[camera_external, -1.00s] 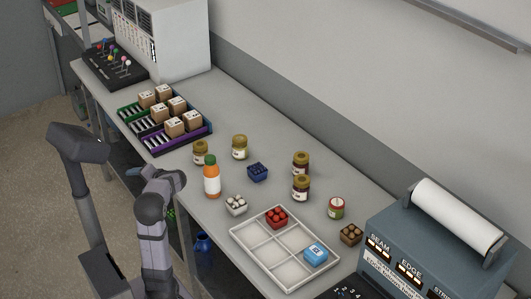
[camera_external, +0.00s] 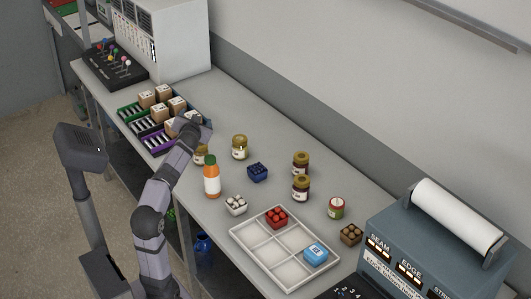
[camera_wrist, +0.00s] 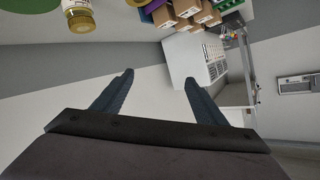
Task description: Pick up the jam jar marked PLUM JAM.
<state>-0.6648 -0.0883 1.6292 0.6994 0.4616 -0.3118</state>
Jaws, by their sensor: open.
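Several gold-lidded jars stand on the bench in the external view: a pale yellowish one (camera_external: 240,147), one partly behind my arm (camera_external: 201,157), and two dark ones, a rear one (camera_external: 301,163) and a front one (camera_external: 301,188). Their labels are too small to read, so I cannot tell which is PLUM JAM. My gripper (camera_wrist: 159,79) is open and empty in the wrist view, its fingers well apart. A gold-lidded jar (camera_wrist: 78,14) shows at that view's upper left, away from the fingers; its label is not readable. The external view does not clearly show my fingers.
An orange bottle (camera_external: 211,179) stands near the front edge. Cartons (camera_external: 163,93) sit in coloured racks at the back left.

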